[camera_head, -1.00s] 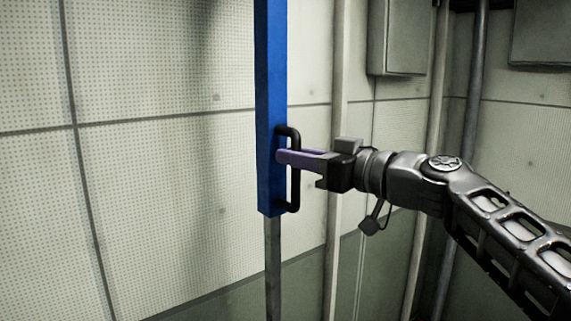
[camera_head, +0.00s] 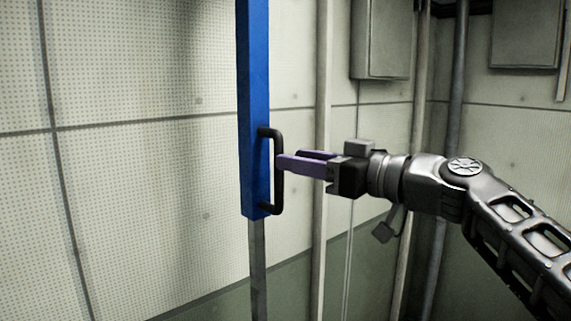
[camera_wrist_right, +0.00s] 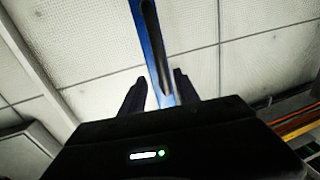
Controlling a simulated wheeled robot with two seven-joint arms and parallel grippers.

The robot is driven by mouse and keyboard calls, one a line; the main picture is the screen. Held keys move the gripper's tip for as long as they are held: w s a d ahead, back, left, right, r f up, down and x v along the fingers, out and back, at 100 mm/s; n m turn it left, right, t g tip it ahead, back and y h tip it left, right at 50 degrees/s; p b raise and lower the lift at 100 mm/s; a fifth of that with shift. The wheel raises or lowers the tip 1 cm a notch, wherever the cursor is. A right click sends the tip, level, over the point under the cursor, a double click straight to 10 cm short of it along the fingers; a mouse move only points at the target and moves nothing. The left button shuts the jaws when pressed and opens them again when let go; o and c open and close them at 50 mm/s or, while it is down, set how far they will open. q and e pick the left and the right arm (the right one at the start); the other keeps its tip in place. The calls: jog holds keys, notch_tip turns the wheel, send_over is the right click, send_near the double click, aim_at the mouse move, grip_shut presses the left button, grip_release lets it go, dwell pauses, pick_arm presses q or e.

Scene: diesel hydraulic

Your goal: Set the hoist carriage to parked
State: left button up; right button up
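A long blue upright bar (camera_head: 254,105) with a black D-shaped handle (camera_head: 277,185) on its right side is in the head view; I cannot tell for sure that it is the hoist carriage. A grey post (camera_head: 258,270) shows below it. My right gripper (camera_head: 284,160) comes in from the right, its purple fingers level with the handle's upper half and their tips at the handle. In the right wrist view the fingers (camera_wrist_right: 160,85) are spread apart, with the blue bar (camera_wrist_right: 160,70) and dark handle (camera_wrist_right: 150,30) showing between and beyond them. My left gripper is out of view.
A pale panelled wall (camera_head: 150,180) stands behind the bar. Vertical pipes (camera_head: 445,120) and grey wall boxes (camera_head: 380,40) are at the right, behind my right arm. The space left of the bar looks clear.

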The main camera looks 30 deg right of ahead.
jog(key=v, duration=0.3)
jog(key=shift+s+d+b, duration=0.1)
jog(key=shift+s+b, duration=0.2)
dwell(0.3)
